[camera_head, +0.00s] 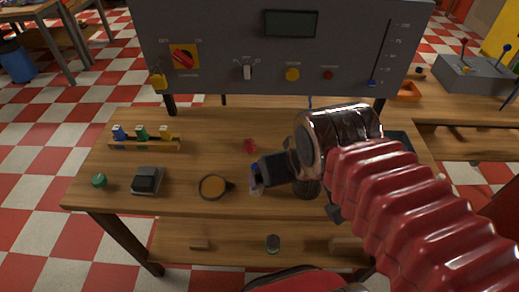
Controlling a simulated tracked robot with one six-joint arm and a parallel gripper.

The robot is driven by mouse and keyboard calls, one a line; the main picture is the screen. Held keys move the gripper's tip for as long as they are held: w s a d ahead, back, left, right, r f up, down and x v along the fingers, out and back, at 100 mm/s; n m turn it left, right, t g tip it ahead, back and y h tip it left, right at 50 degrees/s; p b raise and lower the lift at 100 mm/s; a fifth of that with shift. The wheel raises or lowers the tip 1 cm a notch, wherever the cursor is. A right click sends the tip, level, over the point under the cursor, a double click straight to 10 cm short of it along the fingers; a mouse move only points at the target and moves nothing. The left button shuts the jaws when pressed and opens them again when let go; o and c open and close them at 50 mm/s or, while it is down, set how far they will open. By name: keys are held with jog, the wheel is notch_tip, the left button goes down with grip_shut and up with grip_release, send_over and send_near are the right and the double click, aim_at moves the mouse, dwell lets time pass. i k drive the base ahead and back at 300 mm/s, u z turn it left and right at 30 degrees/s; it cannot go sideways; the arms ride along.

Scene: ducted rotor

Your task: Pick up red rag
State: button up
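A small red thing (250,145) lies on the wooden workbench (115,182), near its middle toward the back. It looks crumpled and may be the red rag, but it is too small to be sure. My gripper (256,178) reaches in from the right above the bench. Its tip appears in the picture just below and slightly right of the red thing, apart from it. The fingers are seen from the side and overlap, so their opening is unclear. My arm hides part of the bench's right side.
A grey control panel (215,65) stands behind the bench. A rack of coloured-top items (143,145), a green knob-like thing (99,180), a dark box (147,181) and a round pan-like thing (213,187) occupy the left half. An orange tray (406,91) is at the back right.

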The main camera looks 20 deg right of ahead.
aim_at(249, 147)
jog(key=k, duration=1.3)
jog(key=u, duration=0.4)
jog(key=i, duration=0.95)
jog(key=u, duration=0.3)
jog(key=i, duration=0.9)
jog(key=z, duration=0.15)
